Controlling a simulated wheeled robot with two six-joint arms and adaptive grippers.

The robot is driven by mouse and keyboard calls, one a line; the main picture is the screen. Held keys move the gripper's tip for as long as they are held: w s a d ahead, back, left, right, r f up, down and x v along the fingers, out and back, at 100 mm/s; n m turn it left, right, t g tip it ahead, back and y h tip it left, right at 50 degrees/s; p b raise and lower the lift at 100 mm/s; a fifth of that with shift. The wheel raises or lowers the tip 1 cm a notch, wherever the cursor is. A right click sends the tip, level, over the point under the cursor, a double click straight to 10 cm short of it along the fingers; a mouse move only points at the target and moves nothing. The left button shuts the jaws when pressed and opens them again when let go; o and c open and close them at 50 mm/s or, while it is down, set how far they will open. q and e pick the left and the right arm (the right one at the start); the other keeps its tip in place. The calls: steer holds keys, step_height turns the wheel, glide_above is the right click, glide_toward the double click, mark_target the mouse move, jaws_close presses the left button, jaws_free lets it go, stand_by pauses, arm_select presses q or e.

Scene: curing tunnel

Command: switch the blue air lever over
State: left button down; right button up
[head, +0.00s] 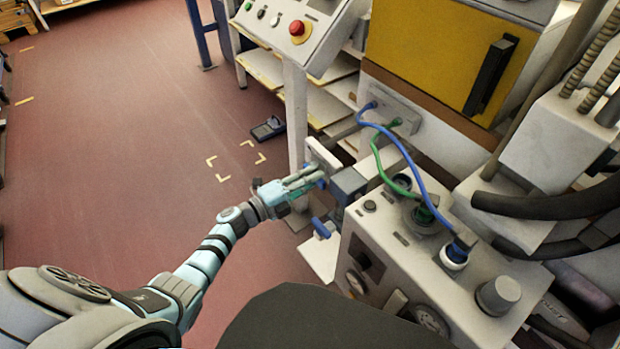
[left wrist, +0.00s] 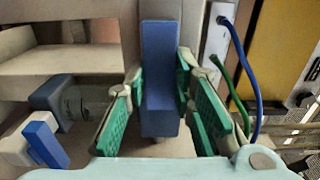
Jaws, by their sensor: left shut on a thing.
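The blue air lever (left wrist: 160,75) stands upright in the middle of the left wrist view, as a long flat blue bar. My left gripper (left wrist: 160,95) has its green-padded fingers closed in on both sides of it. In the head view my left gripper (head: 308,181) reaches in from the left to the pipework beside the grey control box, and its fingers mostly hide the lever. A second, smaller blue handle (left wrist: 45,143) shows at the lower left of the wrist view and below the gripper in the head view (head: 320,228). My right gripper is not in view.
The grey control box (head: 410,265) with gauges and knobs stands right of the gripper. A blue hose (head: 412,165) and a green hose (head: 378,160) arch above it. A panel with a red button (head: 297,28) stands behind. The red floor at left is open.

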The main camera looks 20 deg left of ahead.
arm_select(q)
steer(key=c, duration=1.4)
jaws_free()
steer(key=shift+o, duration=0.2)
steer(key=v, duration=1.2)
steer(key=shift+f, duration=0.1)
